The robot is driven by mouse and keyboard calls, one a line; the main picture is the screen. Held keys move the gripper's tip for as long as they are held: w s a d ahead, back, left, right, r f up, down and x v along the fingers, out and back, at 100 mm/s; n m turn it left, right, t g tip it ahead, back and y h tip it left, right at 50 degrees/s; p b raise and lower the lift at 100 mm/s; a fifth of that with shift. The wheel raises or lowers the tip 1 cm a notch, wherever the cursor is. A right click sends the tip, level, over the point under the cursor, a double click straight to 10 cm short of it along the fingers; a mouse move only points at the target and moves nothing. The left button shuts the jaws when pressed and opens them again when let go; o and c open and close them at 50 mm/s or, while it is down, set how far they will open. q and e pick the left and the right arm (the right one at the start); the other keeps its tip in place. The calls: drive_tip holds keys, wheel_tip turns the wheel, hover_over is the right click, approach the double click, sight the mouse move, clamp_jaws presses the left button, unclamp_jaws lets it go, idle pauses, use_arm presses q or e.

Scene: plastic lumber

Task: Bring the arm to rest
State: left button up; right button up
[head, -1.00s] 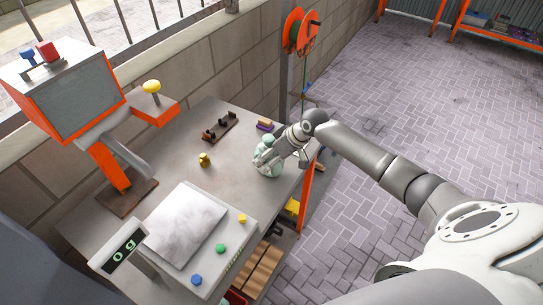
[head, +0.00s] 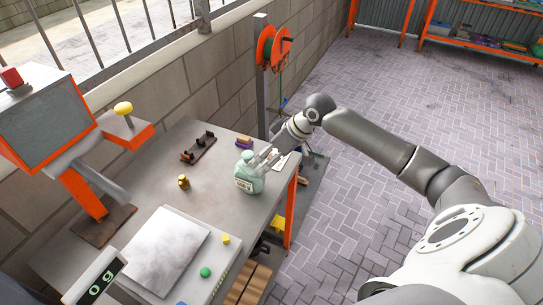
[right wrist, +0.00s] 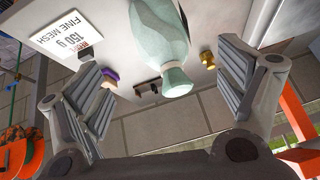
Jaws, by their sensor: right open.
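My right gripper (head: 272,158) is at the table's right end, just beside a pale green bottle (head: 249,178) standing upright on the grey table (head: 150,195). In the right wrist view the two fingers of the right gripper (right wrist: 165,90) are spread wide. The bottle (right wrist: 160,40) shows between them, clear of both, with nothing held. My left gripper is in neither view.
A scale (head: 208,260) reading "0 g" stands at the table's front. A small brass weight (head: 184,182), a dark rack (head: 199,147) and a purple-yellow block (head: 244,141) lie on the table. An orange-framed machine (head: 35,120) stands left. Paved floor (head: 340,190) is free at right.

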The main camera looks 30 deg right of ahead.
drive_tip(key=shift+v, duration=0.75)
drive_tip(key=shift+a, duration=0.1)
